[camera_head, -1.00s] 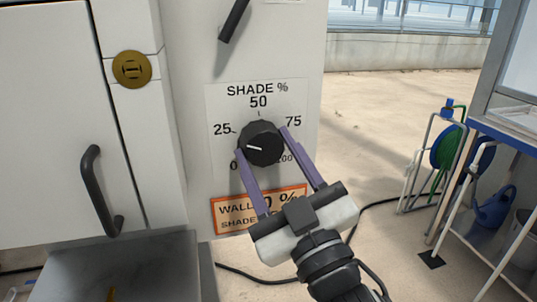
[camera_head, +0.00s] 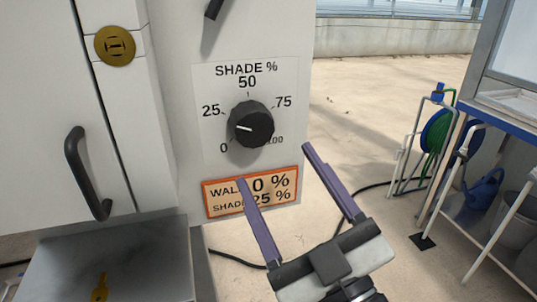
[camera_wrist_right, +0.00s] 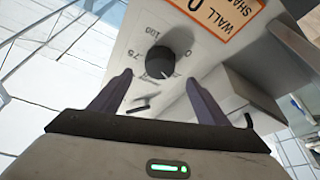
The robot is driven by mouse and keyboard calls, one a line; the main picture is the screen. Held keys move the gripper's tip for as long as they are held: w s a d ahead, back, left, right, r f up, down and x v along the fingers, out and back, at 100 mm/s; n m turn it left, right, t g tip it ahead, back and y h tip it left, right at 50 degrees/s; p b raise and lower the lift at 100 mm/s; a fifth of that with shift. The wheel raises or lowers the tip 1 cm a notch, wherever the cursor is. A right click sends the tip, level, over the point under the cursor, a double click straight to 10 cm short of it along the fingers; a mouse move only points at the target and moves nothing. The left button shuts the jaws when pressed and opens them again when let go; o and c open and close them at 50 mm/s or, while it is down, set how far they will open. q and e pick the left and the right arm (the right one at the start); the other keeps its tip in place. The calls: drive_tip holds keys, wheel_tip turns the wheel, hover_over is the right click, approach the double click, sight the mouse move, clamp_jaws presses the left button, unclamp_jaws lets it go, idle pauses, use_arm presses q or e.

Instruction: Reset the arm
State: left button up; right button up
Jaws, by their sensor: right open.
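My right gripper (camera_head: 274,167) is open and empty in the head view, below and to the right of the black shade knob (camera_head: 251,124). Its purple fingers are apart from the knob, and the left finger overlaps the orange-bordered label (camera_head: 281,186) in the picture. The knob's white mark points left, near the 25 on the SHADE % dial. The label reads WALL 0 % and SHADE 25 %. In the right wrist view, the knob (camera_wrist_right: 160,60) shows beyond and between the open fingers (camera_wrist_right: 155,95). My left gripper is not in view.
A white cabinet door with a black handle (camera_head: 88,172) and a brass lock (camera_head: 115,46) stands at the left. A grey metal surface (camera_head: 140,255) with a yellow key-like item (camera_head: 100,288) lies below it. A hose reel (camera_head: 436,130) and a shelf rack stand right. Sandy floor lies between.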

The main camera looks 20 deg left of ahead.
use_arm(q)
drive_tip(key=shift+f, duration=0.1)
use_arm(e)
drive_tip(key=shift+v, duration=0.95)
drive_tip(key=w+d+f+m+g+h, duration=0.15)
drive_tip(key=d+f+m+h, duration=0.3)
drive_tip(key=d+f, duration=0.5)
drive_tip(key=d+f+m+g+h, duration=0.3)
drive_tip(key=d+f+h, duration=0.3)
drive_tip(key=f, duration=0.6)
drive_tip(key=s+d+f+m+g+h, duration=0.45)
drive_tip(key=s+d+f+g, duration=0.35)
drive_tip(key=s+d+f, duration=0.8)
use_arm(q)
drive_tip(key=p, duration=0.1)
drive_tip(key=r+p, duration=0.1)
drive_tip(key=p, duration=0.1)
drive_tip(key=shift+s+a+r, duration=0.3)
drive_tip(key=shift+a, duration=0.05)
use_arm(e)
drive_tip(key=w+a+f+t+y, duration=0.2)
drive_tip(key=a+f+t, duration=0.3)
drive_tip(key=a, duration=0.3)
drive_tip(key=shift+w+a+f+n, duration=0.15)
drive_tip(key=shift+w+f+n, duration=0.25)
drive_tip(key=shift+w+f, duration=0.4)
